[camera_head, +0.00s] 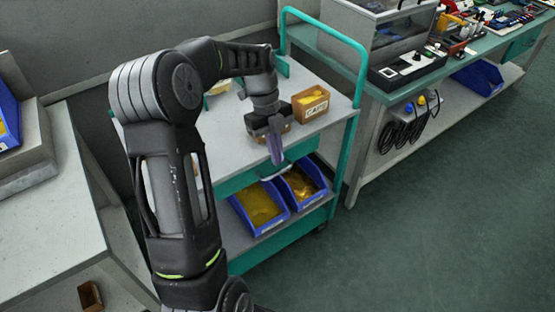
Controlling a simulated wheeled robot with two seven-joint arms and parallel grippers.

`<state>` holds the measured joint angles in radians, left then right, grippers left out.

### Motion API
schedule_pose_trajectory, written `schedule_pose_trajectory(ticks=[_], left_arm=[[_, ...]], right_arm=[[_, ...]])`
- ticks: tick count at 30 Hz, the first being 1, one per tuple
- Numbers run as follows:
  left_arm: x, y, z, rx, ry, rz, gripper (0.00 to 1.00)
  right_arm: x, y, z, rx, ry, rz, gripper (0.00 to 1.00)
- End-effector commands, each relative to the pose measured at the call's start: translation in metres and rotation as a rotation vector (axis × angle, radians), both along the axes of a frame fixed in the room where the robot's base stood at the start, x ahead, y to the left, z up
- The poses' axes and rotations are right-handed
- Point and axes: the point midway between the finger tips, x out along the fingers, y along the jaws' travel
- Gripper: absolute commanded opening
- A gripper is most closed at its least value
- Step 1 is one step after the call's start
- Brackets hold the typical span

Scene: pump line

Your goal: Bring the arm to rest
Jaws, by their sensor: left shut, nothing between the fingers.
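My left arm comes in from the lower left and bends over a cart. My left gripper (276,150) points down at the cart's front edge, its fingers shut with nothing between them. The cart (325,72) has a grey top and a teal frame. A small box with a label (311,104) stands on the cart top, just right of the gripper and apart from it. A brownish thing behind the gripper is partly hidden. My right gripper is out of the picture.
Blue bins with yellowish contents (258,205) sit on the cart's lower shelf. A workbench (371,92) with tools and a machine stands at the right, with a blue bin (479,77) below. A grey table (50,235) is at the left. The green floor at the lower right is clear.

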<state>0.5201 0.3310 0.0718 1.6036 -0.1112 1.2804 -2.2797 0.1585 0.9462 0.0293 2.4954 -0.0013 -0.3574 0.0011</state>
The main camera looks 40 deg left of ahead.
Motion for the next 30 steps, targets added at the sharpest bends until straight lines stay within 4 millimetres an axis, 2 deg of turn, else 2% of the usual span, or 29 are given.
schedule_pose_trajectory(ticks=[13,17,20,23,26,30], left_arm=[[0.0,0.0,-0.001,0.0,0.0,0.0,0.0],[0.002,-0.007,-0.011,0.0,0.009,0.031,0.0],[0.007,-0.024,-0.034,0.002,0.028,0.109,0.0],[0.012,-0.055,-0.073,0.005,0.064,0.253,0.0],[0.011,-0.102,-0.124,0.007,0.12,0.466,0.0],[-0.015,-0.178,-0.197,0.007,0.229,0.847,0.0]], right_arm=[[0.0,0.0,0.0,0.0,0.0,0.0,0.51],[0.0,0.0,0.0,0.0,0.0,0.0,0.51],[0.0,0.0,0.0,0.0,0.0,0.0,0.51],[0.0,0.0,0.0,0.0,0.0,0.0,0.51],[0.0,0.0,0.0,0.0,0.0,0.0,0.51],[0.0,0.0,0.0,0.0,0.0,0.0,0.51]])
